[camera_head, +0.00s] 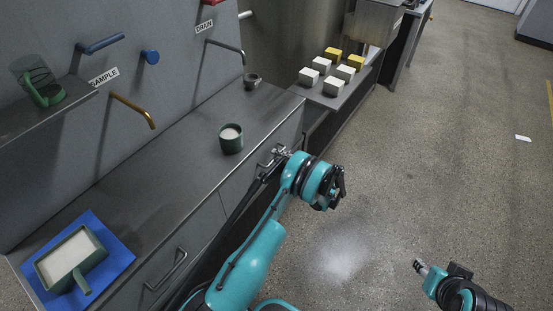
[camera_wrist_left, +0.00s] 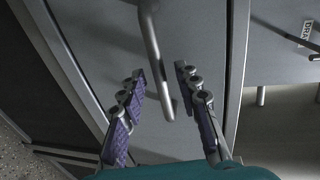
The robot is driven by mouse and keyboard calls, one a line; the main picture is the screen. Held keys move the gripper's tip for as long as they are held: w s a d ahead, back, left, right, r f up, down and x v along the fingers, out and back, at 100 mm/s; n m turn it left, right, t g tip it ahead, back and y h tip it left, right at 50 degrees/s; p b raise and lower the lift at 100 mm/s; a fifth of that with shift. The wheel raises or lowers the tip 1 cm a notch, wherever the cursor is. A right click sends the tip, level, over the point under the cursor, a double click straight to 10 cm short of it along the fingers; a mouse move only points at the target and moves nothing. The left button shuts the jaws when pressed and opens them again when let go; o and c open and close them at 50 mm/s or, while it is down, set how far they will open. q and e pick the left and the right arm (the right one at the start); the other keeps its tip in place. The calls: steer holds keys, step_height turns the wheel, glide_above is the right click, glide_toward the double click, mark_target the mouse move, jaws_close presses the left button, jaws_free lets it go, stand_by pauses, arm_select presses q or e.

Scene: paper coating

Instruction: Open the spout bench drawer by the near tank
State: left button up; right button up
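The spout bench (camera_head: 180,150) has drawer fronts along its side, each with a metal bar handle. One handle (camera_head: 167,270) is at the near end, clear of my grippers. Another handle is farther along, at my left gripper (camera_head: 280,154). In the left wrist view this handle (camera_wrist_left: 154,45) reaches down between the spread, purple-padded fingers of my left gripper (camera_wrist_left: 165,105). The fingers are open, with gaps beside the bar. Its drawer front (camera_wrist_left: 200,45) looks closed. My right gripper (camera_head: 420,268) is over the floor at lower right; its finger opening is unclear.
A green cup (camera_head: 231,139) with white contents and a small grey cup (camera_head: 252,80) stand on the bench. A green scoop-like tray (camera_head: 72,262) lies on a blue mat (camera_head: 112,238). White and yellow blocks (camera_head: 333,86) sit beyond. The floor at right is open.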

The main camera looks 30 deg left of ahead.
arm_select(q)
steer(key=shift+a+f, duration=0.15)
steer(key=shift+a, duration=0.5)
jaws_close()
steer(key=shift+d, duration=0.1)
